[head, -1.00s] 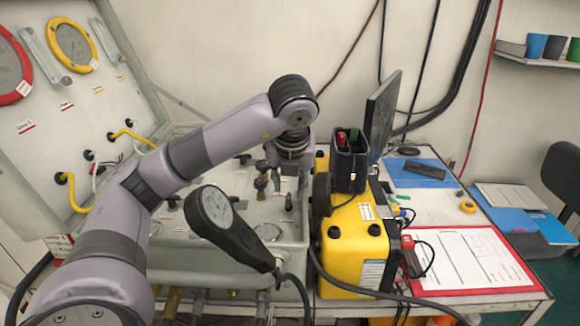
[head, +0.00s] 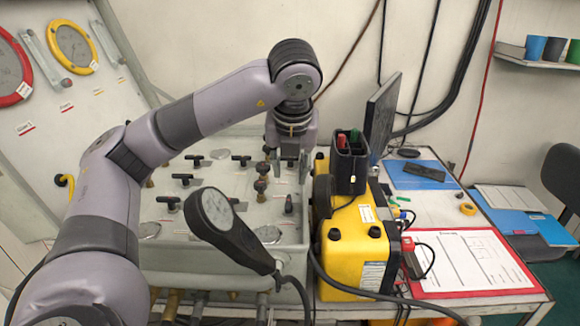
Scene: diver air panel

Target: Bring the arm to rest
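My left arm comes in from the lower left and arches over the diver air panel (head: 210,258). Its wrist points down over the panel's right part. My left gripper (head: 290,160) hangs below the wrist, above or beside the valves near the panel's right edge. Several black T-handle valves (head: 183,179) and a brass fitting (head: 261,185) show on the panel top. My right gripper is not in view.
A handheld gauge (head: 218,210) stands at the panel's front. A yellow case (head: 352,248) with a black pen holder (head: 349,165) stands to the right, before a monitor (head: 381,115). A red clipboard (head: 470,262) lies on the table. Round gauges (head: 72,47) are on the upright panel.

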